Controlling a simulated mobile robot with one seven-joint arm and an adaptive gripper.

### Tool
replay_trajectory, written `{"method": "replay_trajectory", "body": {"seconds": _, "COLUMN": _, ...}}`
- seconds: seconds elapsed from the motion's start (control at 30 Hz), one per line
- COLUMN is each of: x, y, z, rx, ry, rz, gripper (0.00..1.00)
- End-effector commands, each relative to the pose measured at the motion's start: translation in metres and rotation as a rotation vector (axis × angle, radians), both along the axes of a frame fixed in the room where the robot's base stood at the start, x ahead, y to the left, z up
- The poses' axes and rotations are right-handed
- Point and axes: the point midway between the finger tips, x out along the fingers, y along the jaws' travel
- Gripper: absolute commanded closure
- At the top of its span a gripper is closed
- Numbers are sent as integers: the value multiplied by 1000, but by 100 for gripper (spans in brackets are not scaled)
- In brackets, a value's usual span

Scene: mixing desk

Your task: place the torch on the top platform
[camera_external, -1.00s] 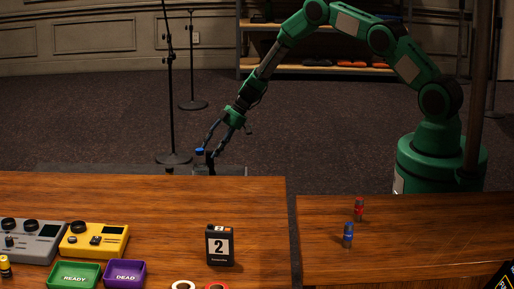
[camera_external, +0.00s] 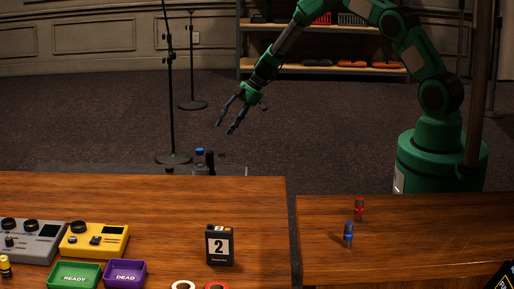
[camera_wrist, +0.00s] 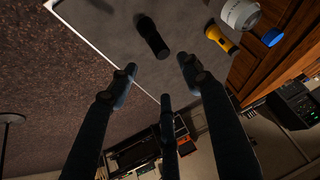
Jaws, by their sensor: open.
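A grey platform (camera_wrist: 110,35) with a pale edge lies beyond the desk; its surface (camera_external: 110,169) shows low behind the desk in the external view. A black cylinder (camera_wrist: 152,37) is on it, and a dark upright object (camera_external: 210,161) shows there in the external view. A yellow torch-shaped object with a dark end (camera_wrist: 221,38) is to its right in the wrist view. I cannot tell which of these two is the torch. My gripper (camera_external: 224,129) is open and empty, above and apart from the platform. Its spread fingers (camera_wrist: 158,76) point towards the black cylinder.
A clear bottle with a blue cap (camera_external: 199,156) stands beside the dark object. The desk (camera_external: 160,200) holds a yellow box (camera_external: 94,239), a green tray (camera_external: 75,275), a purple tray (camera_external: 125,273) and a black box marked 2 (camera_external: 220,246). Microphone stands (camera_external: 170,90) rise behind.

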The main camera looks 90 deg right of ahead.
Motion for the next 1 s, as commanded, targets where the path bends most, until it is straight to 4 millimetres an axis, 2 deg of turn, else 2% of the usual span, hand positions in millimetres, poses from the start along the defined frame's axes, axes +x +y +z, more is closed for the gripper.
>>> {"method": "replay_trajectory", "body": {"seconds": 0.77, "x": -3, "y": 0, "z": 5, "rx": -1, "ry": 0, "rz": 1, "gripper": 51}}
{"method": "replay_trajectory", "body": {"seconds": 0.87, "x": -1, "y": 3, "z": 11, "rx": 0, "ry": 1, "rz": 1, "gripper": 51}}
{"method": "replay_trajectory", "body": {"seconds": 1.0, "x": 3, "y": 17, "z": 31, "rx": 4, "ry": 4, "rz": 6, "gripper": 51}}
